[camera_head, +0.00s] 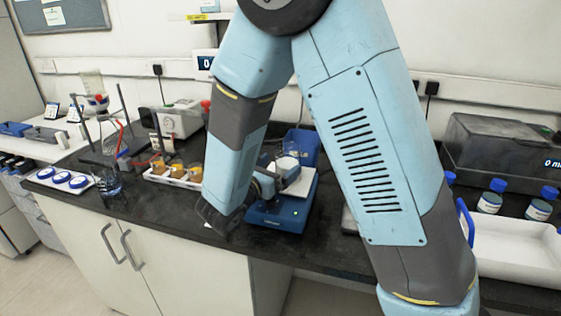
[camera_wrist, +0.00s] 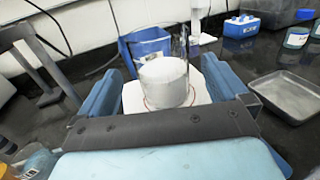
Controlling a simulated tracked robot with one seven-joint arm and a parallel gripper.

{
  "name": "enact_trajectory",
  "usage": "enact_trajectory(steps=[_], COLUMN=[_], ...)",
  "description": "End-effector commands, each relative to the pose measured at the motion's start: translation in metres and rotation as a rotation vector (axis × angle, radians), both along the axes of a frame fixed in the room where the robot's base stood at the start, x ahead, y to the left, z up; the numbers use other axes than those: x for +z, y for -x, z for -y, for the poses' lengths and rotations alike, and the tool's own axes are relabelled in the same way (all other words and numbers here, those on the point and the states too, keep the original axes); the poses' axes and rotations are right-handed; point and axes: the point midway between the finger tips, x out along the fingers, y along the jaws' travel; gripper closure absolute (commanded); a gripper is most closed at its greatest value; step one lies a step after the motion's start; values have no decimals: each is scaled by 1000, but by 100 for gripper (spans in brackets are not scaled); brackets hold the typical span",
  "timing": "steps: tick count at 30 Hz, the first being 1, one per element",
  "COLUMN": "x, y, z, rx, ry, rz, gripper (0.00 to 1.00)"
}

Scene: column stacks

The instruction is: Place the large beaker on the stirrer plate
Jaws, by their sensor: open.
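The large beaker (camera_wrist: 164,82) is clear glass with white contents in its lower part. It stands upright on the white top plate (camera_wrist: 134,98) of the stirrer, within a red ring mark. In the head view the stirrer's blue body (camera_head: 278,219) sits on the dark bench, and the beaker (camera_head: 288,162) shows partly behind my arm. My gripper (camera_wrist: 163,92) is open, with one blue finger on each side of the beaker in the wrist view and a visible gap to it. In the head view my arm partly hides the gripper (camera_head: 276,183).
A blue bin (camera_head: 301,146) stands behind the stirrer. A white tray of brown-filled items (camera_head: 172,178) and a clamp stand with glassware are to the left. A white tray (camera_head: 515,246) and blue-capped bottles (camera_head: 490,197) are to the right.

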Motion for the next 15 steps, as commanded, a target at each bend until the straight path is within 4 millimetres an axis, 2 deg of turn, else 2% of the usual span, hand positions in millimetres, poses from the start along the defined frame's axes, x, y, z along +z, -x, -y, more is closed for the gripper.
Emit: enact_trajectory(steps=[3,9,15], x=[0,0,0], y=[19,44,55], z=[-15,-35,-43], rx=[3,2,1], ry=[-1,0,0], rz=[-1,0,0], gripper=[0,0,0])
